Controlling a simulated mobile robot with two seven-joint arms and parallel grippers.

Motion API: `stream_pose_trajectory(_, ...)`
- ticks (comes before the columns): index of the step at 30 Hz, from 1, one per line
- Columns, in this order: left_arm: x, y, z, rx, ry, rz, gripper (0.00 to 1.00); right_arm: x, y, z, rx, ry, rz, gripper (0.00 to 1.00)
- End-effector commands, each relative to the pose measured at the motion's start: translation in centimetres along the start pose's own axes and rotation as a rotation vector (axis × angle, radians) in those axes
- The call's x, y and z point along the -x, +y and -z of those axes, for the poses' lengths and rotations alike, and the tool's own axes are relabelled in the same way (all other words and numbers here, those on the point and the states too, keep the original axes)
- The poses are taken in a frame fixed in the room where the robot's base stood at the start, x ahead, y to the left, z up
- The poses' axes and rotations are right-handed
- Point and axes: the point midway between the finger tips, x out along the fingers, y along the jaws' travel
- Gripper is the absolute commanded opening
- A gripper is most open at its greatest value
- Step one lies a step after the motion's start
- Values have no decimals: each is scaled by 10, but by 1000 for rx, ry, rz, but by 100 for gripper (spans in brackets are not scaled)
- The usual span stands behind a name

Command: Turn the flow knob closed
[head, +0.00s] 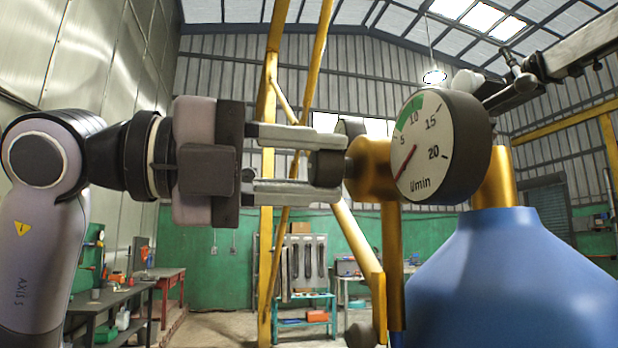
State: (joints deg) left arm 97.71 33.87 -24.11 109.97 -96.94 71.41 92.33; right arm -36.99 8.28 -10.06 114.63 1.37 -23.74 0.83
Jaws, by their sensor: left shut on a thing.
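The flow knob (328,168) is a small dark cylinder on the left end of the brass regulator body (371,168). My left gripper (318,167) comes in from the left and is shut on the knob, one finger above it and one below. The round flow gauge (420,143) has a white face marked l/min with a green band near 10. Its red needle points to the lower left, below the 5 mark. The regulator sits by the neck of a large blue cylinder (500,285). My right gripper is not in view.
A yellow frame (268,200) stands behind my gripper. A grey boom (580,45) with a black clamp reaches in at the upper right. Workbenches (115,305) and a teal shelf (305,315) stand farther back, with open floor between them.

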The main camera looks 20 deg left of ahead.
Motion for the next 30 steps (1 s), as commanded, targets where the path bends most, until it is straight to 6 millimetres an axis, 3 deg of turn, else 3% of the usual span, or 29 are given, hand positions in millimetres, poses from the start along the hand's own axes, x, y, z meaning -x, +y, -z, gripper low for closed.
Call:
stream_pose_trajectory(12, 0, 0, 0, 243, 0, 1, 5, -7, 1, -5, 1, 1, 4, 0)
stream_pose_trajectory(30, 0, -1, 0, 300, 0, 1, 5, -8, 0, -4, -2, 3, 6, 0)
